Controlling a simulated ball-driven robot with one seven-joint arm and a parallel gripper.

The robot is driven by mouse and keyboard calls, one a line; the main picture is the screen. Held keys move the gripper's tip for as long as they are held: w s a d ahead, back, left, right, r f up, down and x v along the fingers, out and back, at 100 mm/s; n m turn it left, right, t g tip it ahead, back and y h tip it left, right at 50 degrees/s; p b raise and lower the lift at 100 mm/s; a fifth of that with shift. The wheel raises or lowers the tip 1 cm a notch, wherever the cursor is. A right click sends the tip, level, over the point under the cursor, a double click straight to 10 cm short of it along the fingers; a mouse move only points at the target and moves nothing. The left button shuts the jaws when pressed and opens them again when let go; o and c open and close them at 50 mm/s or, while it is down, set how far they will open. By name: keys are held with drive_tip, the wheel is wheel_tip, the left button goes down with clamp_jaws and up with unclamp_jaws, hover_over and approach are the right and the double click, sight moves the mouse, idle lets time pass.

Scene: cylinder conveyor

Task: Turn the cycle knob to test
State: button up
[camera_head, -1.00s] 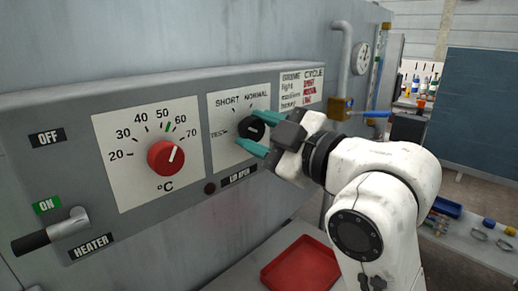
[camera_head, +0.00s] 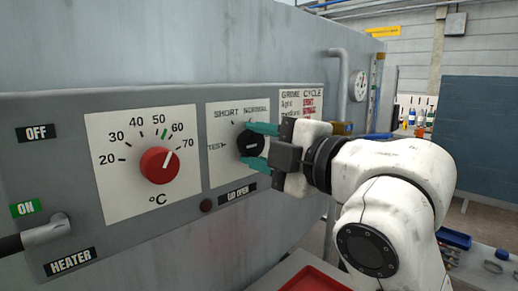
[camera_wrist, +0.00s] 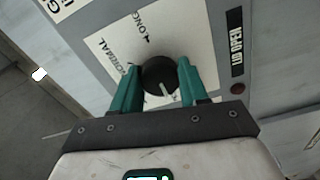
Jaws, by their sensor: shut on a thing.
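The black cycle knob (camera_head: 247,145) sits on a white dial plate (camera_head: 220,173) marked SHORT and NORMAL above and TEST at its left. My gripper (camera_head: 252,144) is shut on the knob, with one teal finger above it and one below. In the wrist view my gripper (camera_wrist: 160,82) has a finger on each side of the knob (camera_wrist: 156,72). The knob's pale pointer shows there, aimed down and slightly right, away from the LONG label. The TEST label is not visible in the wrist view. LONG is hidden behind my gripper in the head view.
A red temperature knob (camera_head: 159,166) is left of the dial plate. A heater lever (camera_head: 40,237) is at the lower left. A small dark red light (camera_head: 206,205) is beside the LID OPEN label (camera_head: 238,192). A red tray (camera_head: 318,280) lies below my arm.

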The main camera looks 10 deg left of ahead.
drive_tip(key=shift+f, duration=0.15)
drive_tip(key=o, duration=1.1)
drive_tip(key=shift+c, duration=0.2)
drive_tip(key=v, duration=1)
drive_tip(key=shift+s+d+b, duration=0.25)
drive_tip(key=shift+d+b, duration=0.05)
